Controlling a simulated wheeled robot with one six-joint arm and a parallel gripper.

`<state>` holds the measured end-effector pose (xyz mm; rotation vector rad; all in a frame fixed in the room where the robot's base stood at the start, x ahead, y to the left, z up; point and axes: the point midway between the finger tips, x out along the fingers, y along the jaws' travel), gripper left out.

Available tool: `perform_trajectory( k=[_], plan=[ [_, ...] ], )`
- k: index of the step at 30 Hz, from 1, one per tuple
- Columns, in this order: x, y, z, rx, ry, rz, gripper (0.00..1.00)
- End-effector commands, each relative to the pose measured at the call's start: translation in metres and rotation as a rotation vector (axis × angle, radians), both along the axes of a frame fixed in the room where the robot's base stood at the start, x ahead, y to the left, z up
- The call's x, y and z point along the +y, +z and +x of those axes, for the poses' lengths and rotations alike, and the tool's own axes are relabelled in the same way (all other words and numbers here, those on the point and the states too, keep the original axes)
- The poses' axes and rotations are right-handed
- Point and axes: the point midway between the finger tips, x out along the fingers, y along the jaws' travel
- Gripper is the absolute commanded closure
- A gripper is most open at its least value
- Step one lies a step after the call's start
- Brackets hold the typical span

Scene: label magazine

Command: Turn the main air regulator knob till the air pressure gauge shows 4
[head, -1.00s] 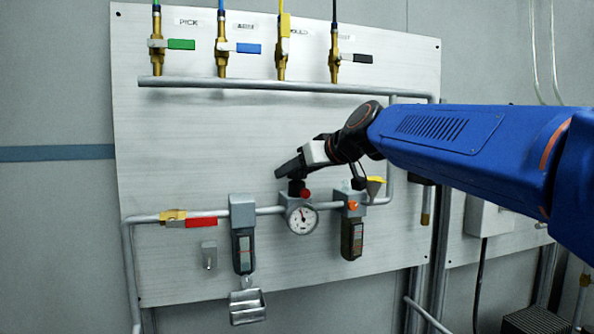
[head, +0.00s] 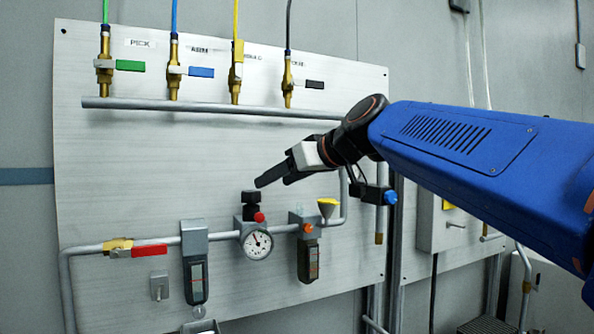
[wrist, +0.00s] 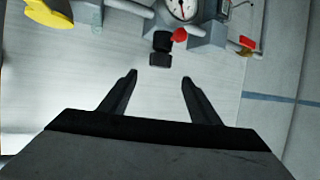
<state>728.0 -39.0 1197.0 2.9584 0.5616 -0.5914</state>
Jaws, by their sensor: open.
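The regulator knob (head: 251,203) is a black knob on top of the grey regulator body, with a red button beside it. The round white air pressure gauge (head: 257,244) sits just below it; its dark needle points up and to the left, but the numbers are too small to read. My gripper (head: 262,183) is just above the knob in the head view, apart from it. In the wrist view my gripper (wrist: 158,78) is open and empty, with the black knob (wrist: 161,48) beyond the fingertips, roughly between them. The gauge (wrist: 183,8) is partly cut off there.
A grey filter unit (head: 195,262) hangs left of the regulator, and a lubricator (head: 308,258) with a yellow funnel (head: 327,206) is close on the right. A red-handled valve (head: 140,251) is at left. The panel above is clear up to the pipe (head: 210,108).

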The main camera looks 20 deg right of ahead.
Motion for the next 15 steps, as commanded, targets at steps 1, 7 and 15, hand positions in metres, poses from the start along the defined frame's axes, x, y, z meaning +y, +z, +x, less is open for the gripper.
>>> perform_trajectory(
  k=[1,7,15],
  plan=[
    [-0.004,0.004,-0.007,-0.002,-0.005,0.0,0.43],
    [-0.013,0.014,-0.03,-0.001,-0.004,0.0,0.43],
    [-0.019,0.021,-0.046,-0.001,-0.003,0.0,0.43]
  ],
)
